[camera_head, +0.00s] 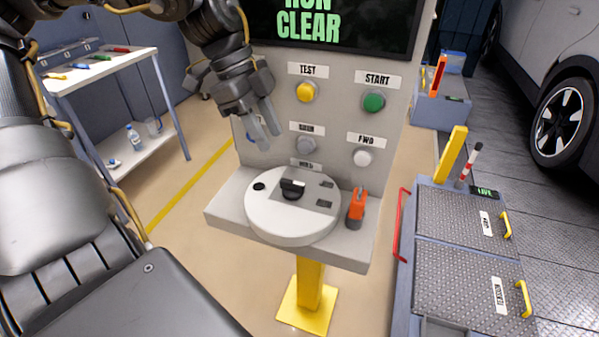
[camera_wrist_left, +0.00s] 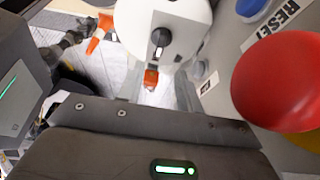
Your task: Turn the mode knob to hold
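A black mode knob (camera_head: 292,188) sits on a round white dial (camera_head: 265,220) on the grey console. Small dark marks lie around it; I cannot read them. In the left wrist view the knob (camera_wrist_left: 160,38) shows a pale mark on its lower end. My left gripper (camera_head: 266,138) points down above and left of the knob, in front of the panel. Its fingers are apart, with nothing held between them. A dark shape (camera_wrist_left: 72,36) at upper left in the wrist view may be my right gripper; its fingers are unclear.
The upright panel carries a yellow button (camera_head: 305,92), a green button (camera_head: 374,102) and a grey-white button (camera_head: 362,158). An orange-red handle (camera_head: 356,207) stands right of the dial. A red button (camera_wrist_left: 280,80) is close to my left wrist. A side table (camera_head: 110,65) stands left.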

